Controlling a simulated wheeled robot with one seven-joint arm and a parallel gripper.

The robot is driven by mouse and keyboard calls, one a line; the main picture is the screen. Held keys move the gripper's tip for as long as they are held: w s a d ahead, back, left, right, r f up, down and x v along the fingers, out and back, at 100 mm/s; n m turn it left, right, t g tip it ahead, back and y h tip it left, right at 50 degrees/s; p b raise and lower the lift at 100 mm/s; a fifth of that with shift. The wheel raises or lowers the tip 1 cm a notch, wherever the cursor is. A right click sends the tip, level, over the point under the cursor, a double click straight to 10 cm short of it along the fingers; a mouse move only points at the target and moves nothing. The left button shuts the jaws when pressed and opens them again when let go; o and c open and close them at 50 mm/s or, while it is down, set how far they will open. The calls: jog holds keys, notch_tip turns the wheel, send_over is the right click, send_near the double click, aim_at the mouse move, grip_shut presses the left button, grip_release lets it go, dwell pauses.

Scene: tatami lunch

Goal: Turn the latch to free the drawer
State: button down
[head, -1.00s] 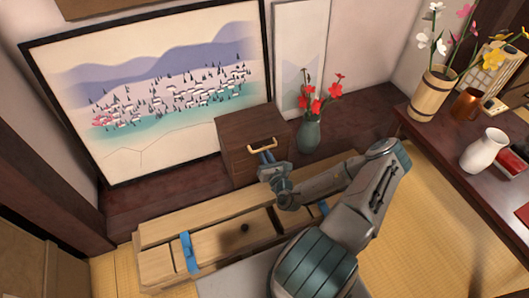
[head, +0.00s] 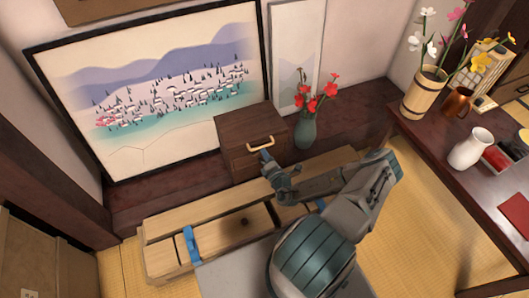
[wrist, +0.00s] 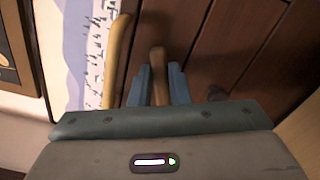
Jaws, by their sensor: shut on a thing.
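My gripper (head: 266,156) is at the chest front, just below the handle. In the wrist view, my gripper's two blue fingers (wrist: 160,80) are shut on a brown wooden latch (wrist: 157,58), one finger on each side. The latch stands upright in that picture, beside the handle. In the head view my gripper hides the latch.
A vase with red flowers (head: 306,132) stands close right of the chest. A long wooden box with blue straps (head: 191,245) lies in front, under my arm. A dark table (head: 440,150) with a white jug (head: 470,148) is at right.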

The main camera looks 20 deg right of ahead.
jog(key=shift+f+m, duration=0.15)
jog(key=shift+m, duration=0.95)
jog(key=shift+f+m, duration=0.1)
jog(key=shift+m, duration=1)
jog(key=shift+a, duration=0.1)
jog(key=c, duration=1.4)
grip_release()
jog(key=shift+o, duration=0.2)
jog(key=shift+s, duration=0.1)
jog(key=s+p, duration=0.2)
jog(key=s, duration=1.1)
jog(key=shift+s+p, duration=0.35)
